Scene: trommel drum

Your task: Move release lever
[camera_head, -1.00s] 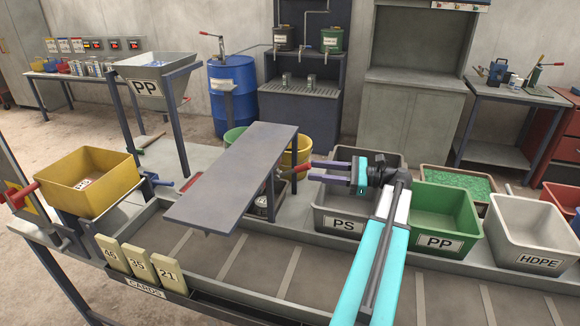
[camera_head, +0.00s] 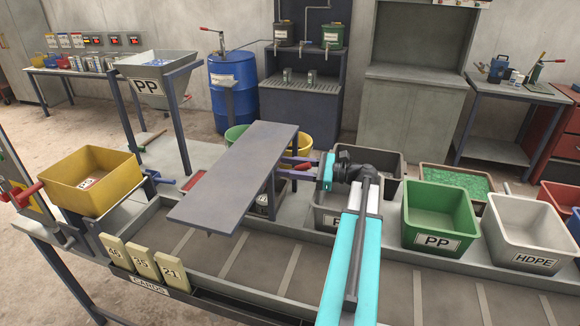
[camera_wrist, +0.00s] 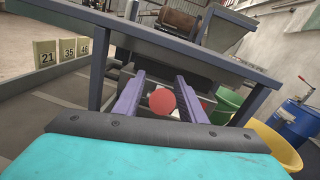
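In the wrist view, the round red knob (camera_wrist: 162,102) shows between the fingers of my gripper (camera_wrist: 160,76). I cannot tell whether either finger touches it. The lever's shaft is hidden behind the knob. Another red handle (camera_head: 27,194) is at the far left.
The grey plate and its legs stand close to my gripper. A yellow bin (camera_head: 92,180) is at left, and cards 46, 35 and 21 (camera_head: 142,262) stand in front. A yellow tub (camera_wrist: 285,155) is close by.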

